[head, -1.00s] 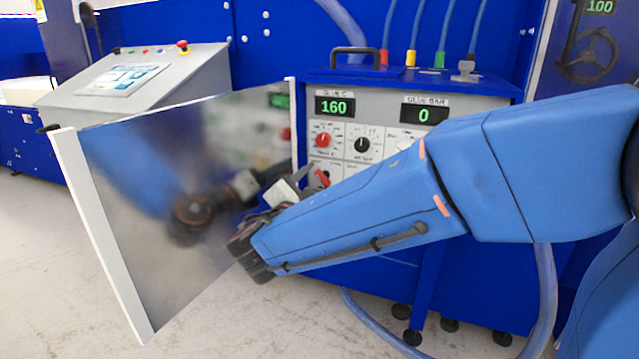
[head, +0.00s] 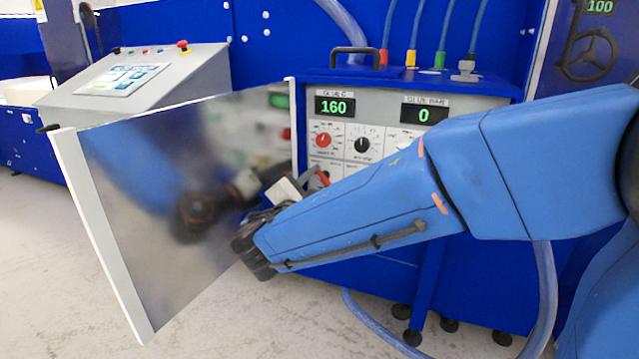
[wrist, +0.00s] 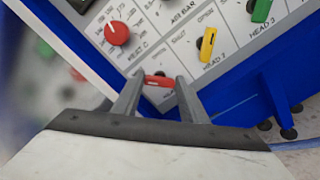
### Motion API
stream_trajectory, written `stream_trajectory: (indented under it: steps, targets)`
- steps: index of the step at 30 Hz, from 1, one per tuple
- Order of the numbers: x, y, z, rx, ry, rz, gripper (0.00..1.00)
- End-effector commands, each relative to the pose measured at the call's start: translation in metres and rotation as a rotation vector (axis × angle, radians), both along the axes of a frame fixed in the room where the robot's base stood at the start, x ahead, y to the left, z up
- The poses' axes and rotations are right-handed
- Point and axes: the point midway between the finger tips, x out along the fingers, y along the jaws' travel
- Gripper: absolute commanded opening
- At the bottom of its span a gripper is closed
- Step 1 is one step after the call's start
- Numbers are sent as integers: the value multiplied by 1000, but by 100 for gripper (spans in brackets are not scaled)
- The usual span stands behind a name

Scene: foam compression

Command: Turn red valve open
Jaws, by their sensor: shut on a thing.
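The red valve (wrist: 158,81) is a small red handle low on the grey panel of the blue glue machine. In the wrist view it lies nearly level between the two grey fingers of my gripper (wrist: 161,79), which is shut on it. In the head view a bit of the red valve (head: 324,177) shows beside my gripper (head: 310,182), and my blue arm hides much of the panel around it. The valve's base and exact angle on the panel are hard to tell.
An open door panel (head: 160,220) stands close left of my wrist and mirrors it. A red knob (wrist: 117,33), a yellow valve (wrist: 207,44) and a green valve (wrist: 262,11) are on the panel. The displays read 160 (head: 334,107) and 0 (head: 424,115).

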Motion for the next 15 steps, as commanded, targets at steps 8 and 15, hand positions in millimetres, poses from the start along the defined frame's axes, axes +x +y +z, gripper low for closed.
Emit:
stream_trajectory:
  steps: [8,15]
  targets:
    - [0,-1,-1,166,-59,-1,17]
    - [0,-1,-2,376,-136,-1,17]
